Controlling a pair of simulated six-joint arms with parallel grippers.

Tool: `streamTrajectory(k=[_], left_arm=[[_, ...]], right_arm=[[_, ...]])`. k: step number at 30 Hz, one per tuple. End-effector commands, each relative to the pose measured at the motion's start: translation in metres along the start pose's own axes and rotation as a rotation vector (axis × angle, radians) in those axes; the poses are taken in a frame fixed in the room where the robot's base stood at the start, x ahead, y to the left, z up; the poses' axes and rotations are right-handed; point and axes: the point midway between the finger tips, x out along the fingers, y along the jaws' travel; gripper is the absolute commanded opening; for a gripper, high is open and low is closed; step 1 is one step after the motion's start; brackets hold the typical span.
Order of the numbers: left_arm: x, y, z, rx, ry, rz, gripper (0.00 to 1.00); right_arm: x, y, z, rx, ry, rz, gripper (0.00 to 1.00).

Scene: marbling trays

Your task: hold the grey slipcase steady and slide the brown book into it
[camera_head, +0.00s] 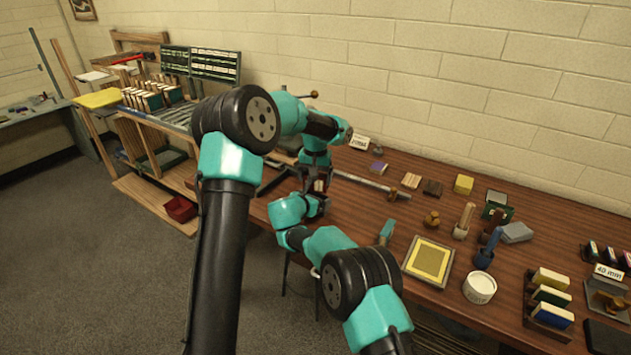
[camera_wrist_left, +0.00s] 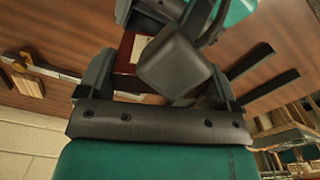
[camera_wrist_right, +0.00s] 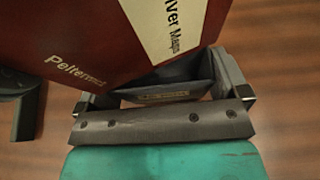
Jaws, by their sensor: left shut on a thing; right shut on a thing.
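The brown book (camera_wrist_right: 85,35) is reddish brown with a pale label and fills the upper left of the right wrist view. Its cover and label also show in the left wrist view (camera_wrist_left: 126,55), partly hidden by a dark block. My left gripper (camera_head: 316,172) comes down from above and is shut on the book. My right gripper (camera_head: 312,206) is close below it, shut on a dark grey piece with small gold lettering, apparently the grey slipcase (camera_wrist_right: 165,92). The book sits right against this piece; how far inside it is cannot be told. The arms hide most of both in the head view.
A yellow-filled tray (camera_head: 408,267), a white tub (camera_head: 480,288) and a rack of small blocks (camera_head: 530,318) stand on the brown table to the right. A metal bar (camera_head: 370,183) lies behind the grippers. A wooden bench with racks is at the left.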

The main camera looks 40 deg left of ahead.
Motion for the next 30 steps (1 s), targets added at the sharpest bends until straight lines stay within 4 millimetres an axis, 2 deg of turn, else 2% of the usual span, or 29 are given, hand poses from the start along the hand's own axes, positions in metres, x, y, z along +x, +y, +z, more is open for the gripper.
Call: streamTrajectory(k=[4, 23, 24, 28, 30], left_arm=[[0.015, 0.000, 0.000, -0.001, -0.001, 0.000, 0.60], [0.024, 0.000, 0.000, -0.001, 0.000, 0.001, 0.60], [0.023, 0.000, 0.000, -0.001, 0.001, 0.001, 0.88], [0.023, 0.000, 0.000, -0.001, 0.001, 0.001, 1.00], [0.023, 0.000, 0.000, -0.001, 0.001, 0.001, 1.00]], right_arm=[[0.000, 0.000, 0.000, 0.000, 0.000, 0.000, 0.65], [0.000, 0.000, 0.000, 0.000, 0.000, 0.000, 0.65], [0.000, 0.000, 0.000, 0.000, 0.000, 0.000, 0.65], [0.000, 0.000, 0.000, 0.000, 0.000, 0.000, 0.65], [0.000, 0.000, 0.000, 0.000, 0.000, 0.000, 0.65]])
